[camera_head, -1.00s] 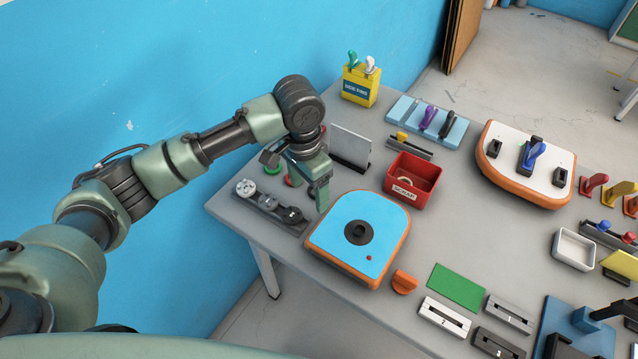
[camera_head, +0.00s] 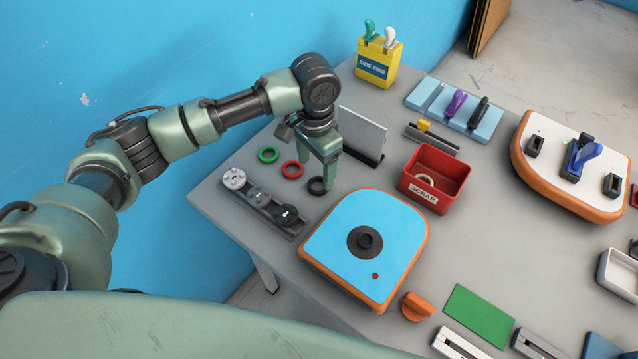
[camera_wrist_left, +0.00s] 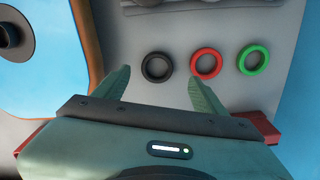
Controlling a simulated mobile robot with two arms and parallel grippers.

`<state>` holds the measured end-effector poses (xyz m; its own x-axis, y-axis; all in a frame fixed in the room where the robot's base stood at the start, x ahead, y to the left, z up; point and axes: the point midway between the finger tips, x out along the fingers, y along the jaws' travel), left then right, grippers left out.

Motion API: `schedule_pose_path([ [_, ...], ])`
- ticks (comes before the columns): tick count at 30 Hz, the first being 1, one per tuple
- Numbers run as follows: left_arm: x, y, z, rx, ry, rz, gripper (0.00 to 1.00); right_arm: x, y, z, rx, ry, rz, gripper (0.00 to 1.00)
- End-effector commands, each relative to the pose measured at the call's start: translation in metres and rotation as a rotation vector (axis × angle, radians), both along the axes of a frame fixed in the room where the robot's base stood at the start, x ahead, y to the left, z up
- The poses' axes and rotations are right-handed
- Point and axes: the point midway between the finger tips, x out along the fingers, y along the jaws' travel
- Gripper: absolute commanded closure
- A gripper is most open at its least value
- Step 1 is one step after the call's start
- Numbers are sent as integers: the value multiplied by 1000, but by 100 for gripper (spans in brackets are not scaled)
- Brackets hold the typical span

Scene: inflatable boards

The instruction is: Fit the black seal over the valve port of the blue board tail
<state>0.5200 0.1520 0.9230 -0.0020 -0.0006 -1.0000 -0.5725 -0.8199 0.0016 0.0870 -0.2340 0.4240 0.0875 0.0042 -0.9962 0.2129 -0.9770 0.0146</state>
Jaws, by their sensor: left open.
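The blue board tail (camera_head: 335,237), with an orange rim, lies on the grey table. Its dark round valve port (camera_head: 365,242) faces up near the middle and also shows at the upper left of the left wrist view (camera_wrist_left: 8,37). The black seal (camera_head: 317,186) lies flat on the table behind the board tail. In the left wrist view the black seal (camera_wrist_left: 157,67) appears between and beyond the fingertips, nearer the left one. My left gripper (camera_head: 327,177) is open and empty, pointing down close to the seal; it also shows in the wrist view (camera_wrist_left: 158,75). My right gripper is not visible.
A red seal (camera_head: 292,169) and a green seal (camera_head: 268,155) lie beside the black one. A grey rack of caps (camera_head: 262,205) is at the left edge. An upright grey plate (camera_head: 362,134) and a red scrap box (camera_head: 434,176) stand nearby.

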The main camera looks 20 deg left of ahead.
Motion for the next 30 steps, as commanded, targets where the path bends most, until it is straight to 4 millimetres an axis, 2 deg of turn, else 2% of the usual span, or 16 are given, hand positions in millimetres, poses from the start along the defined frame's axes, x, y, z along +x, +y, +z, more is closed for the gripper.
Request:
schedule_pose_path([
  [9, 2, -5, -43, 2, 1, 0, 29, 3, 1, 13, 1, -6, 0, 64],
  [13, 2, -5, -51, 1, -1, -1, 29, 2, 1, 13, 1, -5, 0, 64],
  [19, 2, -5, -52, 1, -1, -1, 29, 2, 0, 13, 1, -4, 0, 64],
  [26, 2, -6, -51, 0, -1, -1, 93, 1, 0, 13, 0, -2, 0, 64],
  [30, 2, -5, -51, 1, -2, -1, 93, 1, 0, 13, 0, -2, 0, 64],
])
